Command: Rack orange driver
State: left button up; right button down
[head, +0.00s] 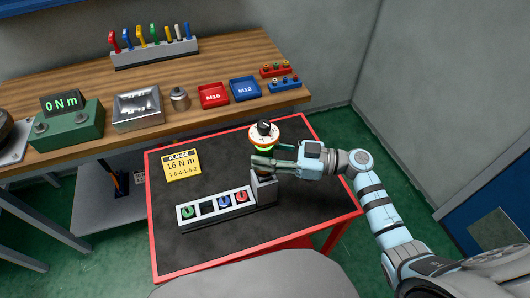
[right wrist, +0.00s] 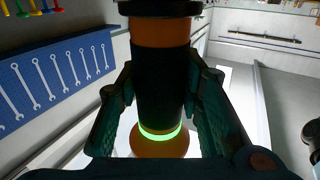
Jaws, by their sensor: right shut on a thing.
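The orange driver (head: 262,142) is upright, with a dark knob on top and a glowing green ring. My right gripper (head: 268,163) is shut around it just below the ring. In the right wrist view the driver (right wrist: 160,75) has a black grip between the two fingers (right wrist: 163,110). A grey block (head: 264,189) stands directly below the gripper at the right end of a socket tray (head: 182,221). The driver's lower end is hidden, so I cannot tell whether it touches the block. My left gripper is out of view.
The tray holds several coloured rings on the red-edged black cart (head: 230,246). On the wooden bench behind are a green "0 Nm" tester (head: 68,128), red M16 (head: 213,96) and blue M12 (head: 244,89) trays. The cart's front is clear.

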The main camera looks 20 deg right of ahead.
jog(key=shift+f+b, duration=0.9)
jog(key=shift+f, duration=0.5)
dwell(0.9)
jog(key=shift+p, duration=0.3)
dwell(0.6)
jog(key=c, duration=1)
grip_release()
jog(key=shift+c, duration=0.2)
jog(key=shift+f, duration=0.15)
jog(key=v, duration=1.2)
